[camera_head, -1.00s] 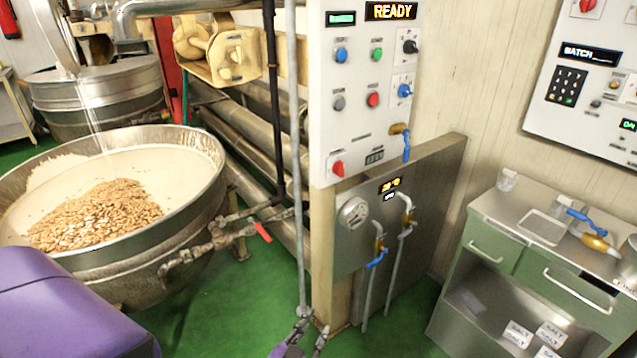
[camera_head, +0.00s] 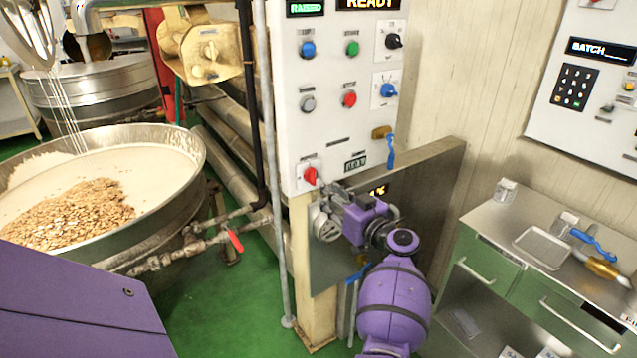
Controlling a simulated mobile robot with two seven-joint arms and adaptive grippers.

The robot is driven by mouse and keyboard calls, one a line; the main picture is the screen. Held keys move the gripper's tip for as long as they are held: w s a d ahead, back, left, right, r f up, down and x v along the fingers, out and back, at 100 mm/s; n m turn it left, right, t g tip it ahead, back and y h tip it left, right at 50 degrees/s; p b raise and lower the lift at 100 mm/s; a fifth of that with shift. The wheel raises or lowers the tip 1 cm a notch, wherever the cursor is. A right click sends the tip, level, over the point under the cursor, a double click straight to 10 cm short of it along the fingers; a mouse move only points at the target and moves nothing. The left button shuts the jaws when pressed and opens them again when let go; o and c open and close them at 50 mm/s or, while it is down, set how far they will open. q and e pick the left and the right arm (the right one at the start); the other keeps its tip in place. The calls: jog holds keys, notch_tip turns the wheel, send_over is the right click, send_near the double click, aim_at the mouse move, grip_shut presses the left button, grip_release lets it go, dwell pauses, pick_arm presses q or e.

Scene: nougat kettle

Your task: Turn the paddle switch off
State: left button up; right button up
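The white control panel (camera_head: 330,120) stands upright at centre, with several buttons and knobs whose labels are too small to read. A red rotary knob (camera_head: 310,175) sits at its lower left corner. A blue knob (camera_head: 388,90) and a black knob (camera_head: 394,41) are on its right side. I cannot tell which one is the paddle switch.
A large steel kettle (camera_head: 185,185) with a pale mass and nuts stands at left, with a red-handled valve (camera_head: 236,241). A vertical grey pipe (camera_head: 270,130) runs close along the panel's left edge. A steel-topped green cabinet (camera_head: 480,222) stands at right.

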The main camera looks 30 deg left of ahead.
aim_at(315, 179)
pick_arm(q)
jog(key=x, duration=0.6)
jog(key=shift+w+a, duration=0.15)
jog(key=shift+a, duration=0.05)
jog(key=shift+r, duration=0.1)
grip_shut()
